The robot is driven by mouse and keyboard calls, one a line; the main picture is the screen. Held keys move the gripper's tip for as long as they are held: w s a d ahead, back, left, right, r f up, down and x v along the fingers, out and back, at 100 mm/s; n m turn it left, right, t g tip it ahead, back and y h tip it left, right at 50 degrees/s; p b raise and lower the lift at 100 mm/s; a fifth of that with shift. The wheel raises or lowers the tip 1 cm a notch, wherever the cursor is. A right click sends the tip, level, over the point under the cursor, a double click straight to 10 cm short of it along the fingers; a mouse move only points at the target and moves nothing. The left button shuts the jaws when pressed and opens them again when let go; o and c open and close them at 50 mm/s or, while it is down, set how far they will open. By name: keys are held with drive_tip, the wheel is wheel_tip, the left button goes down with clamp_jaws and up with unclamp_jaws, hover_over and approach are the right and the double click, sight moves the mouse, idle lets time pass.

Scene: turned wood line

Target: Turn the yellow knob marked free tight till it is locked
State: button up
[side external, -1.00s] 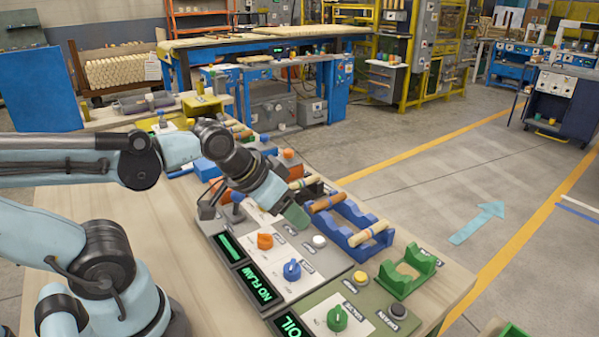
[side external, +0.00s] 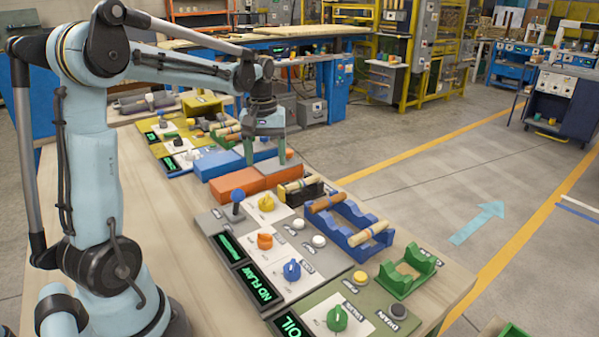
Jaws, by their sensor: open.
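A yellow knob (side external: 266,203) sits on a white plate of the grey panel (side external: 215,222), beside a blue-topped lever (side external: 237,196). Its free and tight marks are too small to read, and I cannot tell its setting. My gripper (side external: 266,162) points down with its fingers apart and nothing visible between them. It is beyond the yellow knob, over or near the blue and orange blocks. Its exact height is unclear.
An orange knob (side external: 265,241), a blue knob (side external: 292,270) and a green knob (side external: 337,318) are nearer the camera. Orange blocks (side external: 236,182) stand behind the lever. A blue rack (side external: 345,222) with wooden pieces is at right. The table's left side is clear.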

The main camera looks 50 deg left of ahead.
sight(266, 197)
drive_tip(key=shift+n, duration=0.4)
drive_tip(key=f, duration=0.4)
drive_tip(key=a+f, duration=0.1)
drive_tip(key=f, duration=0.7)
drive_tip(key=shift+a+f, duration=0.25)
drive_tip(key=shift+f, duration=0.1)
drive_tip(key=c, duration=1.1)
drive_tip(key=shift+o, duration=0.2)
